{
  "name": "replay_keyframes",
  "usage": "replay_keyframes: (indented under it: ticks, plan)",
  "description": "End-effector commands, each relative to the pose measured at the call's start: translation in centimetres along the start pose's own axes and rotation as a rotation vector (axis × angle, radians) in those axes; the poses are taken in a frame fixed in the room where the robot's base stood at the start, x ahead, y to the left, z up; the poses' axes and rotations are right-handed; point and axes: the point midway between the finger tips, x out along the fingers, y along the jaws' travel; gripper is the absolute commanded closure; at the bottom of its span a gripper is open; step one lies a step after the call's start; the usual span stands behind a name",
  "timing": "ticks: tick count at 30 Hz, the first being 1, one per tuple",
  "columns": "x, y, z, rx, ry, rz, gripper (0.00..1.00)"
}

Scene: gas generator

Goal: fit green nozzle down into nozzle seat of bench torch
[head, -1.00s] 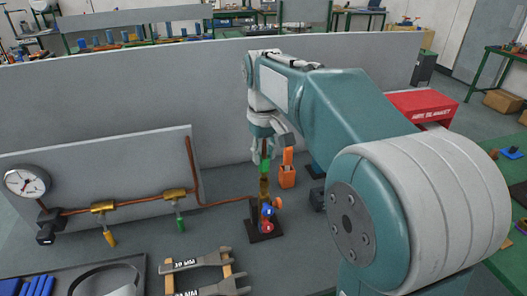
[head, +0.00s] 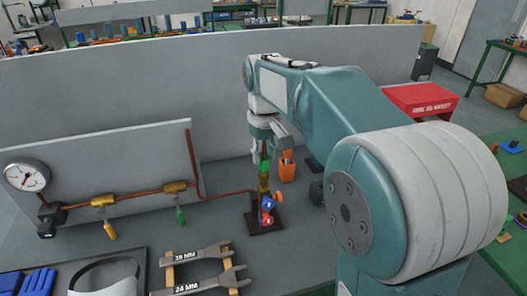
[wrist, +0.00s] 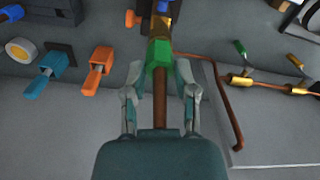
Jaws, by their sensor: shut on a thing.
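The green nozzle (head: 264,166) is a green hex piece with a copper-brown tube rising from it. My gripper (head: 267,152) is shut on it from above, with one finger on each side in the wrist view (wrist: 158,72). The bench torch (head: 266,210) stands upright on a dark base, with blue and red knobs. Its brass top (head: 264,181), where the seat is, lies directly under the nozzle and in line with it. The nozzle's lower end appears to meet the brass; I cannot tell how deep it sits. The seat opening is hidden.
A copper pipe (head: 222,196) with brass valves and a gauge (head: 27,176) runs left of the torch. An orange holder (head: 287,170) stands just behind right. Wrenches (head: 198,258) lie on a rack in front. A grey wall (head: 120,100) closes the back.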

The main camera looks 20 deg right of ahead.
Motion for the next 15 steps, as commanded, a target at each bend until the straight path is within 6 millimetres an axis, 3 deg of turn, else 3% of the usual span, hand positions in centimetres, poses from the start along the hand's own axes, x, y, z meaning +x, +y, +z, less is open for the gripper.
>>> replay_keyframes:
  ticks: [4,5,7,8,15]
  plan:
    - [0.33,0.00,0.01,0.000,-0.001,0.000,1.00]
    - [0.35,0.00,0.01,0.000,0.000,0.000,0.59]
    - [0.32,0.00,0.00,0.000,0.000,0.000,0.28]
    - [0.32,0.00,0.00,0.000,0.000,0.000,0.23]
    - [0.30,0.00,0.00,0.000,0.000,0.000,0.23]
